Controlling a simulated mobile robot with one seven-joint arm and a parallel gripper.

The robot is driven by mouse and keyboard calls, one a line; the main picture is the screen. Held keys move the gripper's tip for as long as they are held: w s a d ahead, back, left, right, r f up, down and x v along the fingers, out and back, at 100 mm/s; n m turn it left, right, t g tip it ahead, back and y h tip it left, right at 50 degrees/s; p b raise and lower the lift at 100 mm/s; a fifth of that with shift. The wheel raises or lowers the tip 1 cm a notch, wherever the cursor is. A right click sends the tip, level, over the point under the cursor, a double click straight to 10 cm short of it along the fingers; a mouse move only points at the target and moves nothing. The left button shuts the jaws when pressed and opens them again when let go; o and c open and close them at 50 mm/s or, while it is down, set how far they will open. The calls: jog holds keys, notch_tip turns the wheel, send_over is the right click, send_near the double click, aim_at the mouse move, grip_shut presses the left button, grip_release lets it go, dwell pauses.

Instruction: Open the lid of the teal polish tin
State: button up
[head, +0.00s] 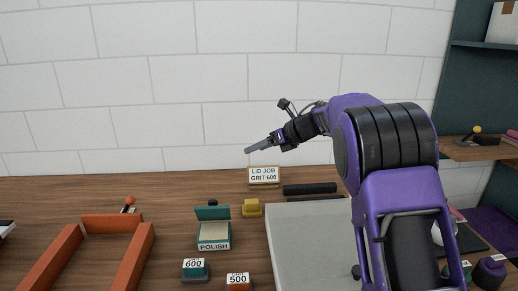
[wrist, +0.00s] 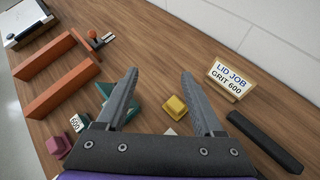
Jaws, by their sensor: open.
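The polish tin (head: 214,245) stands on the wooden bench in the head view, with a white POLISH label on its front. Its teal lid (head: 213,213) stands raised at the back edge, and the pale inside of the tin shows. In the wrist view teal parts of the tin (wrist: 104,90) show beside and behind the left finger, which hides much of it. My gripper (head: 247,151) is open and empty, held in the air above and behind the tin, apart from it. Its two fingers (wrist: 160,95) show spread in the wrist view.
A yellow block (head: 252,208) sits right of the tin, before the LID JOB GRIT 600 sign (head: 263,175). A black bar (head: 310,188) and a grey panel (head: 312,240) lie further right. Blocks marked 600 (head: 195,270) and 500 (head: 238,281) stand in front. An orange frame (head: 112,222) lies left.

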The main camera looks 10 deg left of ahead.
jog(key=shift+d+r, duration=0.1)
jog(key=v, duration=1.7)
